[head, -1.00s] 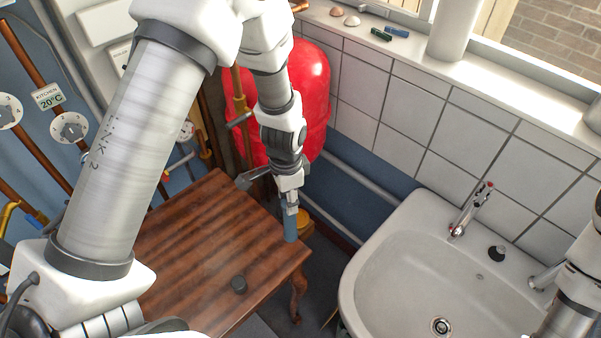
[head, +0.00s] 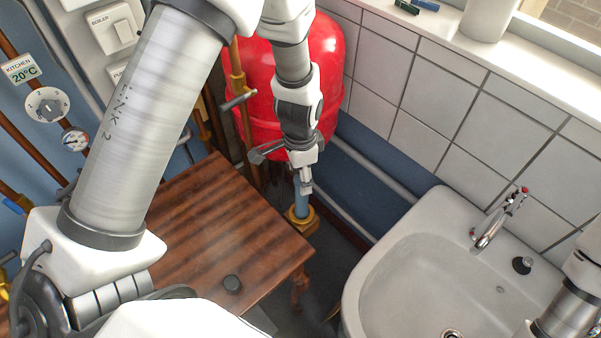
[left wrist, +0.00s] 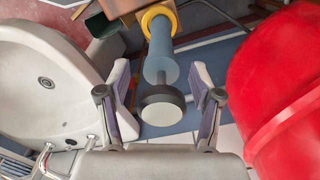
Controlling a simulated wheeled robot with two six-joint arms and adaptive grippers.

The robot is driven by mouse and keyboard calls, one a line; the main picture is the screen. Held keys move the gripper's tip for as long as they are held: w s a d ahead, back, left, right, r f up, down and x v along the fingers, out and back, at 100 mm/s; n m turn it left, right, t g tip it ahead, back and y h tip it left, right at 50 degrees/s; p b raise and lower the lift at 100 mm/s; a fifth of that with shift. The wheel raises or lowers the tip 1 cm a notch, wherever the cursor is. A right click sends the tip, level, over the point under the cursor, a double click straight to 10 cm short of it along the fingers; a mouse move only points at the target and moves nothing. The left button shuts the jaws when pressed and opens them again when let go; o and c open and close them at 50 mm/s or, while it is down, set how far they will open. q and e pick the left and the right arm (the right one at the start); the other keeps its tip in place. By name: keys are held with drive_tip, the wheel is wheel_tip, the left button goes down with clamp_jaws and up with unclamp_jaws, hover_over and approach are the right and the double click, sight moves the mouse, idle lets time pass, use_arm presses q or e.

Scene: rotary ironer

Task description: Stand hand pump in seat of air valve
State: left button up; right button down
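The hand pump (head: 301,203) is a blue cylinder. It stands roughly upright, with its lower end at the brass-coloured seat of the air valve (head: 302,222) beside the table. In the left wrist view, the blue pump (left wrist: 160,70) has a dark grey round top, and the yellow seat ring (left wrist: 153,13) shows around its far end. How deep it sits is hard to tell. My left gripper (head: 305,186) is at the pump's upper end. In the left wrist view its fingers (left wrist: 160,78) are spread, with gaps on both sides of the pump. My right gripper is out of view.
A red tank (head: 290,75) stands close behind my left gripper. A white basin (head: 420,265) with a tap is at right. Pipes and gauges line the left wall.

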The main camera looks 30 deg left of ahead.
use_arm(q)
drive_tip(key=shift+d, duration=0.1)
drive_tip(key=shift+r, duration=0.1)
drive_tip(key=shift+w+r, duration=0.1)
drive_tip(key=shift+r, duration=0.2)
wheel_tip(320, 180, up, 11)
drive_tip(key=shift+r+b, duration=0.15)
drive_tip(key=shift+b, duration=0.75)
